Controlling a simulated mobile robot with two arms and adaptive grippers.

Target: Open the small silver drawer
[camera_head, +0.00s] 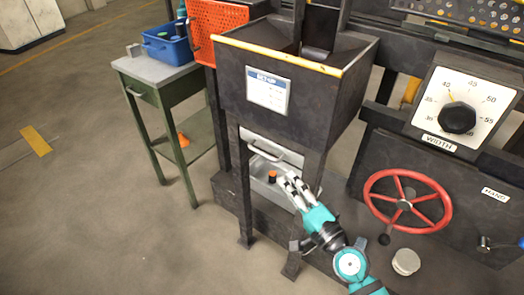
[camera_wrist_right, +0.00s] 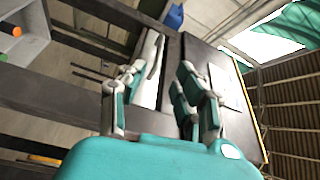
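The small silver drawer (camera_head: 262,143) sits under the dark hopper, between its legs, with a curved bar handle (camera_head: 266,155) on its front. I cannot tell whether it is pulled out at all. My right gripper (camera_head: 290,185) is just below and in front of the handle, pointing up at it, apart from it as far as I can see. In the right wrist view its fingers (camera_wrist_right: 160,88) are spread and hold nothing. The pale drawer front (camera_wrist_right: 151,68) shows beyond and between them, partly hidden by a finger. My left gripper is not in view.
A dark hopper (camera_head: 300,105) with a yellow edge is above the drawer. A small orange-topped item (camera_head: 272,176) stands below it. A red handwheel (camera_head: 407,202) and width dial (camera_head: 458,117) are at right. A green table (camera_head: 160,80) with a blue bin (camera_head: 167,48) is at left.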

